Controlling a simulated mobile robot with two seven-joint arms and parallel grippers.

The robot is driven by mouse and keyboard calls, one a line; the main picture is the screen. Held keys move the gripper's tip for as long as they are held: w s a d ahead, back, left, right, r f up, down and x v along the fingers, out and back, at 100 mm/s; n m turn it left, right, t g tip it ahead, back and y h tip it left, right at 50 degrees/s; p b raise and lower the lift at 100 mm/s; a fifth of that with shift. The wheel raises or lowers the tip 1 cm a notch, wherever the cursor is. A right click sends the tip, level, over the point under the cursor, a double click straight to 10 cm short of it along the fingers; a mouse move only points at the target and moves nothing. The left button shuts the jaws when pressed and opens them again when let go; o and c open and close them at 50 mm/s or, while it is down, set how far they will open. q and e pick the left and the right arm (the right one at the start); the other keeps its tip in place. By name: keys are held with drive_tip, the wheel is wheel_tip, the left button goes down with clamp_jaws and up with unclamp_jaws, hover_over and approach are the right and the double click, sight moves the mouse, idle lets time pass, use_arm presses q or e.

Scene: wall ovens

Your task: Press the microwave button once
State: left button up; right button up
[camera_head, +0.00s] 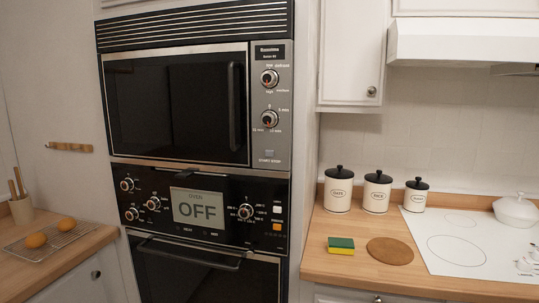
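The microwave (180,105) is the upper appliance in the wall unit, with a dark glass door and a vertical handle (234,106). Its door looks closed. On the panel to the right of the door are two round knobs, an upper knob (269,78) and a lower knob (269,119). Below them is a small grey button (269,153) with a start/stop label under it. Neither of my grippers shows in the head view, and nothing covers the button.
The lower oven (205,210) has its own knobs and a display reading OFF. The right counter (330,262) holds three canisters, a sponge (341,246), a round board (390,251) and a white cooktop (455,235). A rack (48,241) with two orange fruits is at left.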

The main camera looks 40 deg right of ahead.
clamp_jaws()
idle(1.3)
